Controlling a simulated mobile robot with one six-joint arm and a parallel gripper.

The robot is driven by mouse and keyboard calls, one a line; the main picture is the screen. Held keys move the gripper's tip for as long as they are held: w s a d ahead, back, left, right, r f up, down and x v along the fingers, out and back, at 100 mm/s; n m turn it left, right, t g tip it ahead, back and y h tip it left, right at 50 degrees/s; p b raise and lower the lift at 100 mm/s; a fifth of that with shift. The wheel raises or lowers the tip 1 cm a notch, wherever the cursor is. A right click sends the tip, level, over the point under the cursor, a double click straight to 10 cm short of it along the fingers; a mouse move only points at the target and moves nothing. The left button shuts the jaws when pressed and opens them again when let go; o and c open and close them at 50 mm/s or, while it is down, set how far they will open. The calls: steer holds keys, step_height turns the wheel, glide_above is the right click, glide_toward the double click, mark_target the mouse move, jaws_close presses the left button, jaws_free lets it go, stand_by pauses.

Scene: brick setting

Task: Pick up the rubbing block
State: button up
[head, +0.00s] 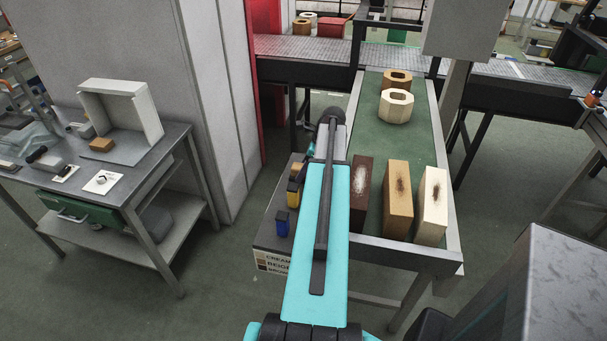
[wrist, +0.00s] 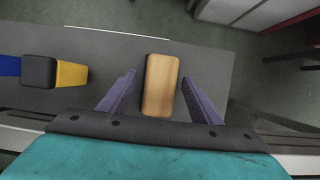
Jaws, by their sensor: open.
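A plain light-brown wooden block, which looks like the rubbing block (wrist: 160,85), lies on a grey surface in the middle of the wrist view. My gripper (wrist: 160,76) is open, with one purple finger on each side of the block. A gap shows between each finger and the block, and I cannot tell the height of the fingertips over the surface. In the head view my arm hides most of the gripper. A small orange-brown piece beside the arm there may be the same block (head: 297,170).
Left of the block are a yellow piece (wrist: 72,75) and a blue piece (wrist: 10,66) with black tops. Dark brown (head: 361,192), tan (head: 398,200) and cream (head: 432,205) blocks stand on the green-topped table (head: 372,130). A side bench (head: 170,150) is at left.

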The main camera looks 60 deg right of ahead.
steer(key=shift+f, duration=0.2)
stand_by(0.3)
steer(key=shift+c, duration=0.5)
steer(key=c, duration=1)
steer(key=shift+r, duration=0.2)
steer(key=shift+r+b, duration=1.2)
steer(key=shift+r, duration=3.9)
